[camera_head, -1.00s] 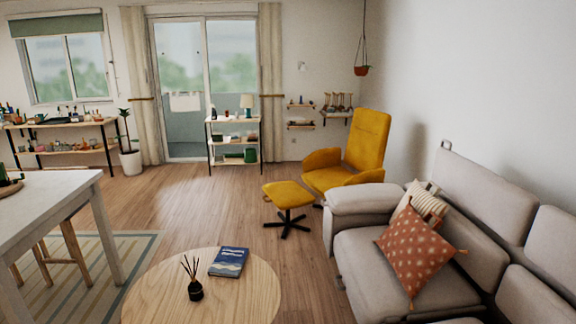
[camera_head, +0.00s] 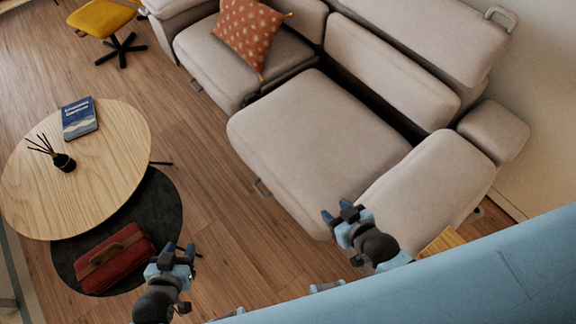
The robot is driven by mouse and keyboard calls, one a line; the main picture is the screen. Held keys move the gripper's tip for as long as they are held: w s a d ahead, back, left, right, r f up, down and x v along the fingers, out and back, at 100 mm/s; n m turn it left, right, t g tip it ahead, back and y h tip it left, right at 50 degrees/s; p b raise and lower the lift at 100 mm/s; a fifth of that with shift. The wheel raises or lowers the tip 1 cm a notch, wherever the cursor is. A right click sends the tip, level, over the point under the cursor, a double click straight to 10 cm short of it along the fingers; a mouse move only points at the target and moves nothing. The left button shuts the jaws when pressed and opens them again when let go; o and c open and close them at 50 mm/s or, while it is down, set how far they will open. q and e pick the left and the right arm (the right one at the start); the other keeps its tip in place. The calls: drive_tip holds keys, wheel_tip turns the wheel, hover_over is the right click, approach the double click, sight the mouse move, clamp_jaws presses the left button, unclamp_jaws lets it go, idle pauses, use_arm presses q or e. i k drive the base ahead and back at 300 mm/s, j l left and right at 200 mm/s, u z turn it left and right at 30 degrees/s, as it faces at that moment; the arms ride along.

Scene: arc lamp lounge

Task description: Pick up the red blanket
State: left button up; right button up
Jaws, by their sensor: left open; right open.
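The red blanket (camera_head: 124,252) looks like a folded red bundle with a brown strap and handle. It lies on a low dark round surface (camera_head: 163,205), partly under the edge of the round wooden table. My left gripper (camera_head: 179,252) is open and empty, just right of the blanket in the picture and apparently above the floor. I cannot tell its exact height. My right gripper (camera_head: 339,213) is open and empty, in front of the sofa's near end.
The wooden table (camera_head: 110,150) holds a blue book (camera_head: 79,118) and a reed diffuser (camera_head: 63,161). The beige sofa (camera_head: 315,130) fills the right side, with an orange cushion (camera_head: 248,35) on it. Bare wood floor (camera_head: 215,200) lies between table and sofa.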

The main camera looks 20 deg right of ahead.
sight(114, 258)
drive_tip(key=u, duration=1.7)
